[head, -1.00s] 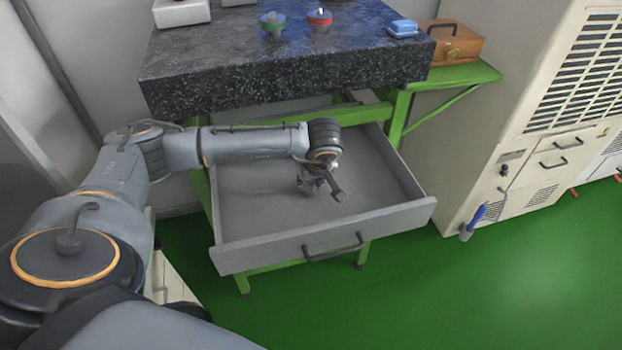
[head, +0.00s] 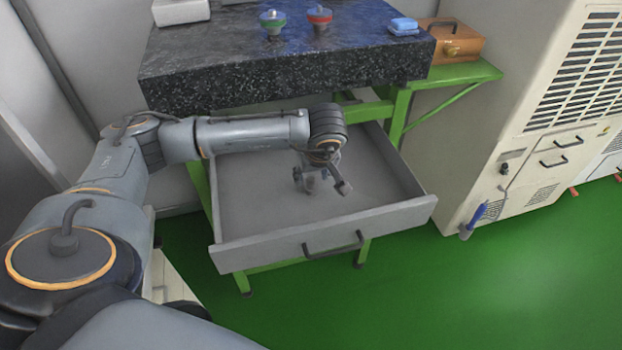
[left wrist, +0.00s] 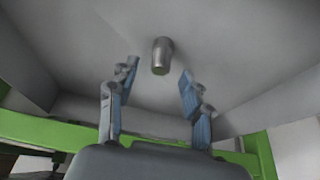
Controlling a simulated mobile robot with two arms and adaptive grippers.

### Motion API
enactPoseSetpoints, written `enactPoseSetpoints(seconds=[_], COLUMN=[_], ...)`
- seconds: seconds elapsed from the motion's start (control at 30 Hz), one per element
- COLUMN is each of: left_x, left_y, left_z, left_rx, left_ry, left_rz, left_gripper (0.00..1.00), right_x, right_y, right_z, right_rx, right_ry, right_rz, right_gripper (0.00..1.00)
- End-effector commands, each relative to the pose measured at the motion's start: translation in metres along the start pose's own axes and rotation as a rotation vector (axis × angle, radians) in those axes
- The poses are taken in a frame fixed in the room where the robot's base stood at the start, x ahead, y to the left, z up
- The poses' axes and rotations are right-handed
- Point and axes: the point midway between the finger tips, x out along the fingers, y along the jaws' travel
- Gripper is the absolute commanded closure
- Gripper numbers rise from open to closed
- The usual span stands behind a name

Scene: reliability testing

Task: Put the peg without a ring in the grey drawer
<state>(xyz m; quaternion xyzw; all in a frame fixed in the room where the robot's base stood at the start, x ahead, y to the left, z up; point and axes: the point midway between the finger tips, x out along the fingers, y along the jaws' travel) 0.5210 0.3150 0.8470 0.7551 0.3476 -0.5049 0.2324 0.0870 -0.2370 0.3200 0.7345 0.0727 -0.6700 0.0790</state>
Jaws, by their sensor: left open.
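The grey drawer (head: 245,205) is pulled out under the stone-topped table. My left gripper (head: 320,184) points down inside it, with its fingers spread apart. In the left wrist view a plain grey metal peg without a ring (left wrist: 162,56) is in the drawer, just past the open fingertips (left wrist: 159,73) and between their lines. It looks apart from both fingers. In the head view the peg is hard to tell from the fingers. A green-ringed peg (head: 272,22) and a red-ringed peg (head: 319,17) stand on the tabletop. My right gripper is not in view.
The speckled stone tabletop (head: 280,75) overhangs the back of the drawer. A blue item (head: 404,26) lies at its right edge. A wooden box (head: 457,45) sits on a green side shelf. A beige cabinet (head: 540,120) stands at the right. The drawer's right part is clear.

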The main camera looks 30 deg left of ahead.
Motion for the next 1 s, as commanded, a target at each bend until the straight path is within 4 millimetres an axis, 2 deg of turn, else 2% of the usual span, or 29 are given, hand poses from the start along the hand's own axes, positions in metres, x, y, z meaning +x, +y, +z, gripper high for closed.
enactPoseSetpoints(seconds=[0.03, 0.2, 0.4, 0.6, 1.0], left_x=[-0.012, -0.049, -0.078, -0.086, -0.086], left_y=[0.001, 0.001, 0.001, 0.000, 0.000], left_z=[-0.001, -0.001, 0.000, 0.000, 0.000], left_rx=[0.001, 0.000, 0.000, 0.000, 0.000], left_ry=[0.004, 0.004, 0.002, 0.001, 0.001], left_rz=[0.006, 0.005, 0.003, -0.001, 0.000], left_gripper=[0.51, 0.51, 0.51, 0.51, 0.51], right_x=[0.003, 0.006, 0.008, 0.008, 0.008], right_y=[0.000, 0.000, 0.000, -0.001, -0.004], right_z=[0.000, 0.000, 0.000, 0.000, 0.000], right_rx=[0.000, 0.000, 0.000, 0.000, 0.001], right_ry=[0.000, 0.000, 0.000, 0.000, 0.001], right_rz=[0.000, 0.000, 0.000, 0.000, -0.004], right_gripper=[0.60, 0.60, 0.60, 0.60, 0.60])
